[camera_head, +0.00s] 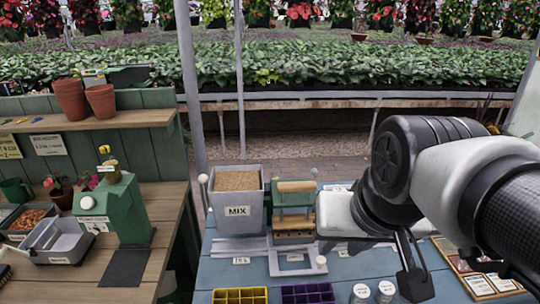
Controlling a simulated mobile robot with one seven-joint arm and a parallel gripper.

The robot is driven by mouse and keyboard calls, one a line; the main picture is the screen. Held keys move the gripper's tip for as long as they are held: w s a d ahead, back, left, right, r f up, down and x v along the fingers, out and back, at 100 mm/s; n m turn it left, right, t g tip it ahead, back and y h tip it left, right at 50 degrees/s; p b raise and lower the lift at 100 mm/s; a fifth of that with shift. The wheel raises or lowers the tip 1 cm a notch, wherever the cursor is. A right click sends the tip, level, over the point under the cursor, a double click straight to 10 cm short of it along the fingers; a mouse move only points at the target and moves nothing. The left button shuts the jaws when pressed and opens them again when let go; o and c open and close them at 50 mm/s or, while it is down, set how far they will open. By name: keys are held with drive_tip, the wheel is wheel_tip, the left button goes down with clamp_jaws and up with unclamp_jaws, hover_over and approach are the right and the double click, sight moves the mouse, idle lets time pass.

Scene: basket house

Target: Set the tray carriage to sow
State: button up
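The tray carriage (273,262) looks like a flat light-grey open frame with a pale round knob at its right front corner. It sits on pale rails (230,247) on the blue table, in front of the green press with wooden bars (294,198). A small label (241,261) lies left of it, another shows within its frame, and one (343,253) lies to its right; their words are too small to read surely. My gripper (413,284) hangs at the right of the carriage, apart from it. Its fingers are seen edge-on, so its opening is unclear.
A grey MIX hopper (237,211) stands left of the press. A white unit (336,209) stands right of it, partly behind my arm. Yellow (240,296) and purple (307,293) trays and two white-lidded jars (386,290) stand in front. A card board (480,284) lies right.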

drive_tip(key=shift+o, duration=1.2)
drive_tip(key=w+d+f+m+g+y+b, duration=0.1)
drive_tip(key=w+f+m, duration=0.2)
drive_tip(key=w+m, duration=0.3)
drive_tip(key=w+d+f+m+b, duration=0.2)
drive_tip(key=w+f+m, duration=0.2)
drive_tip(key=w+m, duration=0.1)
drive_tip(key=shift+w+d+f+m+g+y+b, duration=0.2)
drive_tip(key=shift+w+m+g+y+b, duration=0.15)
drive_tip(key=shift+m, duration=0.35)
drive_tip(key=m+y+b, duration=0.1)
drive_tip(key=m+b, duration=0.2)
drive_tip(key=m, duration=1)
hover_over(321, 259)
drive_tip(key=s+d, duration=0.5)
wheel_tip(321, 259, down, 13)
drive_tip(key=shift+g, duration=0.25)
drive_tip(key=b+x, duration=0.2)
drive_tip(key=x, duration=1.5)
drive_tip(key=shift+a, duration=0.15)
clamp_jaws()
